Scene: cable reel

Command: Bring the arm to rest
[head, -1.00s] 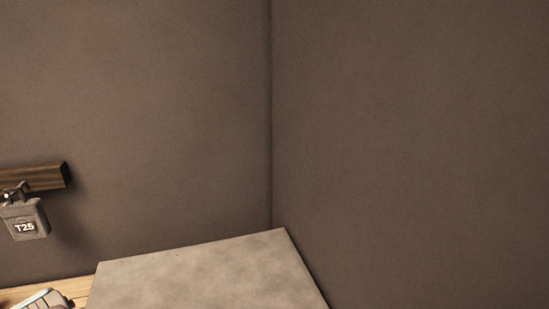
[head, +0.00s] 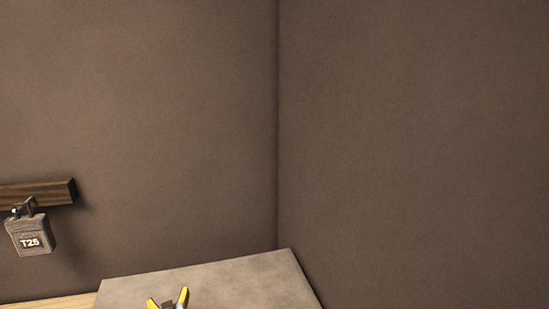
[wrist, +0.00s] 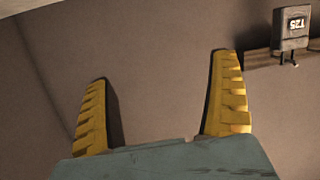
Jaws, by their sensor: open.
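My gripper (head: 168,300) shows at the bottom edge of the head view, in front of the grey panel, with its two yellow fingertips apart. In the wrist view my gripper (wrist: 160,95) has both yellow ribbed fingers spread wide, with nothing between them but the brown wall. The rest of my arm is out of the head view.
A grey box-like tag marked T25 (head: 29,236) hangs from a dark wooden rail (head: 45,192) on the left wall. A grey flat surface (head: 225,283) lies in the corner, beside a light wood strip (head: 50,302). The brown walls are bare elsewhere.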

